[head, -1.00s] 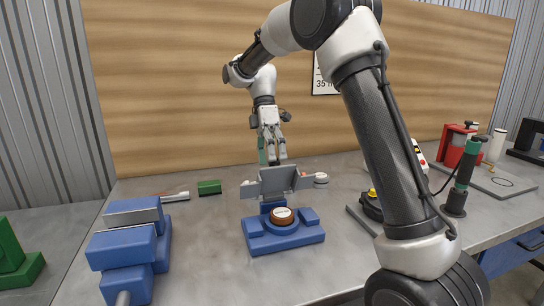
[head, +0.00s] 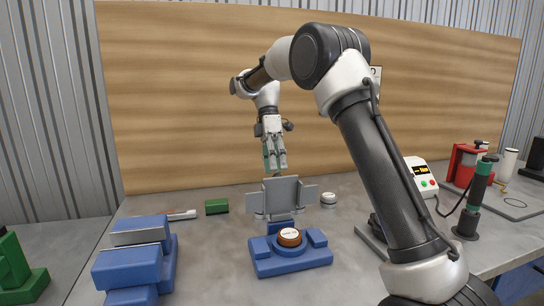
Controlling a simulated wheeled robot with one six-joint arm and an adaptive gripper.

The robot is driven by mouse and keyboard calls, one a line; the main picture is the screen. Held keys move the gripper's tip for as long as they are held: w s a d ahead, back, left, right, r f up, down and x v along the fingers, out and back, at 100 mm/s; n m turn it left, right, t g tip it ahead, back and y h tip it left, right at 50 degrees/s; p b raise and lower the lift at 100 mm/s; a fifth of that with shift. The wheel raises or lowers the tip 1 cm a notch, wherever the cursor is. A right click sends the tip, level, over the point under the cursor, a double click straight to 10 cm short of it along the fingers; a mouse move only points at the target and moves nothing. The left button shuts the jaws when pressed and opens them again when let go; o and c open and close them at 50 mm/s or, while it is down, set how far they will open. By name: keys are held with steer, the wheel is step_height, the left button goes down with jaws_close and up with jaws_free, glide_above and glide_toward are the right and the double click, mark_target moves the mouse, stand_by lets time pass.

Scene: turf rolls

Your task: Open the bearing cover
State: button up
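The bearing cover (head: 282,192) is a grey plate with side flaps. It stands raised, close to upright, at the back of the blue bearing housing (head: 290,263). A round orange-brown part with a white top (head: 290,237) shows uncovered in the housing. My gripper (head: 275,170) points down just behind the cover's top edge. Its fingers are close together, and their tips are at or partly behind that edge. I cannot tell whether they touch the cover or are fully shut. Nothing is visibly held between them.
Blue blocks with grey plates (head: 136,262) stand at the left. A small green block (head: 217,206) and a white round piece (head: 328,198) lie behind the housing. A device with buttons (head: 421,176) and a green-and-black tool (head: 476,198) stand right. Bare bench surrounds the housing.

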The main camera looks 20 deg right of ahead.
steer(key=shift+w+r, duration=0.4)
steer(key=shift+w, duration=0.45)
steer(key=shift+w+r, duration=0.4)
steer(key=shift+w, duration=0.4)
